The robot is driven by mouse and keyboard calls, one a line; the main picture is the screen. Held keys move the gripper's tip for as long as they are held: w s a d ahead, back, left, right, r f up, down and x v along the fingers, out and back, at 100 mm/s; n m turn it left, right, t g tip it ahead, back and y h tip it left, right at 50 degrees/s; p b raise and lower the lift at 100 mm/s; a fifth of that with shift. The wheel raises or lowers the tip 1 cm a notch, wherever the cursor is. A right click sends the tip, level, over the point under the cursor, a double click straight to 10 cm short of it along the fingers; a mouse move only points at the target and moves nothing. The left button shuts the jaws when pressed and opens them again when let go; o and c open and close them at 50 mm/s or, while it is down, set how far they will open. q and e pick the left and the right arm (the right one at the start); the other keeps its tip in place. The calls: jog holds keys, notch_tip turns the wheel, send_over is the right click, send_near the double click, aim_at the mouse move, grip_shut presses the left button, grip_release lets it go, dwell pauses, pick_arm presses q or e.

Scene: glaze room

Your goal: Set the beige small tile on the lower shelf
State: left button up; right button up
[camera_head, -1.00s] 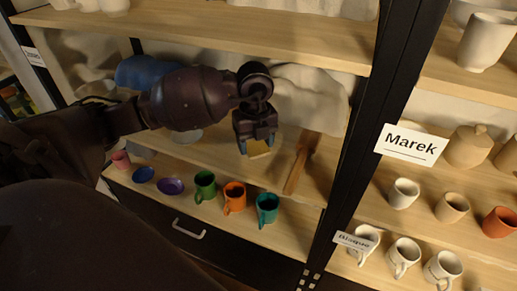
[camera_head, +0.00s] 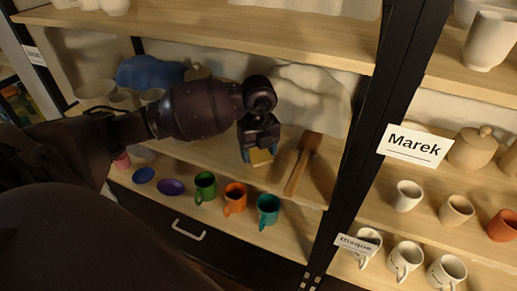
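My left gripper (camera_head: 260,150) points down in front of the middle shelf, with its arm coming in from the left. A small beige-yellow tile (camera_head: 261,157) shows between its fingertips, and the gripper appears shut on it. Below is the lower shelf (camera_head: 215,217), a light wood board with a row of cups and small bowls. The tile is above the mugs, apart from the lower shelf as far as I can see. My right gripper is not in view.
A green mug (camera_head: 205,187), an orange mug (camera_head: 235,198) and a teal mug (camera_head: 267,209) stand on the lower shelf, with a purple bowl (camera_head: 171,187) to their left. A wooden paddle (camera_head: 302,163) lies right of the gripper. A black post (camera_head: 364,140) stands further right.

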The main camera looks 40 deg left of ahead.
aim_at(258, 153)
pick_arm(q)
jog(key=o, duration=0.3)
jog(key=shift+r, duration=0.1)
notch_tip(258, 153, up, 8)
jog(key=shift+f+p, duration=0.15)
jog(key=shift+p, duration=0.4)
dwell(0.4)
